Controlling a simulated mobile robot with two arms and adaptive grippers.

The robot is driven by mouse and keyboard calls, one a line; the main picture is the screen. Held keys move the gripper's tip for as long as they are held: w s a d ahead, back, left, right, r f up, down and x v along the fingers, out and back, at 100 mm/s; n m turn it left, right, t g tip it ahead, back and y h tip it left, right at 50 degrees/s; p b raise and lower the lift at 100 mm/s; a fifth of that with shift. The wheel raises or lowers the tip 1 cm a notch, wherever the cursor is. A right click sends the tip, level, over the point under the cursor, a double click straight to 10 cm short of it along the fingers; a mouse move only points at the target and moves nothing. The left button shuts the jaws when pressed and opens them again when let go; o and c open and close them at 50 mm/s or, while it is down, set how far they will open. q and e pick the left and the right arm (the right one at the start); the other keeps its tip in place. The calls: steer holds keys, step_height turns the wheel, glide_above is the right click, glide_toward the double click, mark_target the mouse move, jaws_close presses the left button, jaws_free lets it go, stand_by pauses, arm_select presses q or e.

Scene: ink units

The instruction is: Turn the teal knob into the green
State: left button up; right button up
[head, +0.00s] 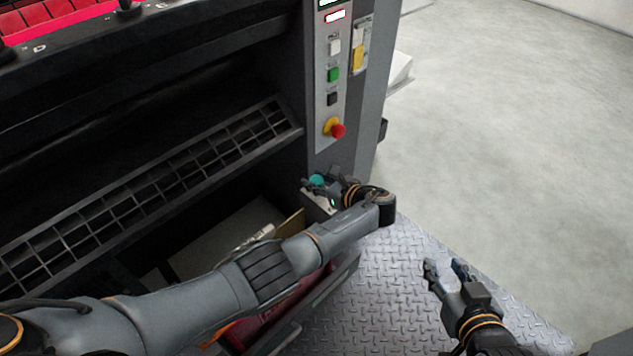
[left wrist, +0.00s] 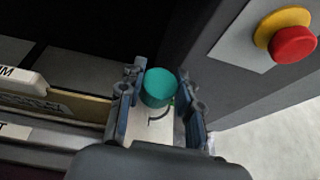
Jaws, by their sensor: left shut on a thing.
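The teal knob (head: 317,180) sits on a small pale panel (head: 322,203) at the lower end of the dark machine's front. My left gripper (head: 325,190) is at the knob, its arm reaching in from the left. In the left wrist view the knob (left wrist: 159,88) stands between the two fingers of my left gripper (left wrist: 160,105), which are shut on it. My right gripper (head: 447,275) is open and empty over the metal floor plate, away from the machine.
A red stop button (head: 338,131) on a yellow base is above the knob; it also shows close by in the left wrist view (left wrist: 293,45). A green button (head: 333,75) is higher up. A wire grille (head: 150,180) crosses the machine. Open floor lies to the right.

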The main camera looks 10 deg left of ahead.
mark_target(316, 180)
stand_by(0.3)
arm_select(q)
steer(key=o, duration=1.2)
steer(key=shift+c, duration=0.2)
steer(key=shift+r, duration=0.15)
step_height(316, 180, up, 10)
steer(key=shift+f, duration=0.15)
